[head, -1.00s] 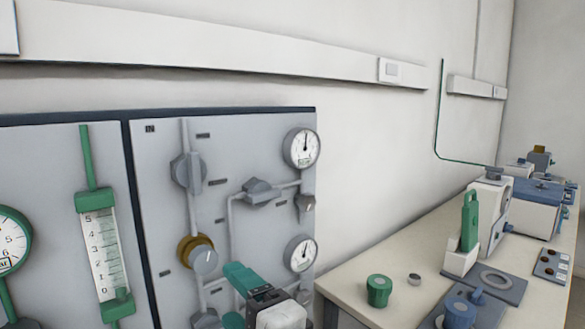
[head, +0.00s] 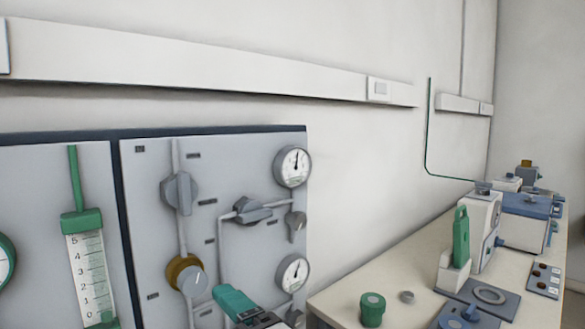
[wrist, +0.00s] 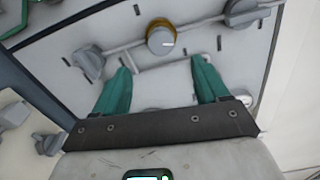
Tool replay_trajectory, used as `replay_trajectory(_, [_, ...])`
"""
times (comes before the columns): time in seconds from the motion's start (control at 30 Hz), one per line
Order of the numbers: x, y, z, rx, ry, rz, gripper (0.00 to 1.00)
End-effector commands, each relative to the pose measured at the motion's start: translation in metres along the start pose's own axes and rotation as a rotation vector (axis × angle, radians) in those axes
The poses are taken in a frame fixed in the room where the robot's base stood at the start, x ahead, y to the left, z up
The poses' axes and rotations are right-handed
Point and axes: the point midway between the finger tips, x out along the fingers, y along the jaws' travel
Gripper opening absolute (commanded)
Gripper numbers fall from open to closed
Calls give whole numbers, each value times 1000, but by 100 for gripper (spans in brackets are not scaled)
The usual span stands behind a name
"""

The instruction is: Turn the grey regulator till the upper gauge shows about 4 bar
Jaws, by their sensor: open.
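A grey round knob with a brass collar, the likely regulator (head: 192,280), is on the grey panel; a white mark shows on its face. It also shows in the wrist view (wrist: 161,41), just beyond and between my fingertips. The upper gauge (head: 292,167) is at the panel's top right; its needle points roughly upward, with figures too small to read. My gripper (head: 232,300) has green fingers and is in front of the panel, right of and below the knob. In the wrist view my gripper (wrist: 161,68) is open, fingers wide apart and empty.
A lower gauge (head: 292,272), a grey valve handle (head: 180,193) and another handle (head: 253,210) are on the panel, joined by pipes. A green flowmeter (head: 88,270) is at left. A bench (head: 335,300) with instruments stands at right.

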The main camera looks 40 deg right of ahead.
Motion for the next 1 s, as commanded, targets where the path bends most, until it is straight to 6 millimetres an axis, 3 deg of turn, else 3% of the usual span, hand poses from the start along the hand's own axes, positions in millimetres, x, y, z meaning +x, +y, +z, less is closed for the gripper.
replay_trajectory(0.23, [0, -1, 0, -12, 1, 1, 74])
replay_trajectory(0.37, [3, -6, -1, -139, 6, 1, 74])
replay_trajectory(0.8, [11, -8, -4, -1232, 10, 6, 74])
replay_trajectory(1.0, [9, 0, -3, -1514, 2, 2, 74])
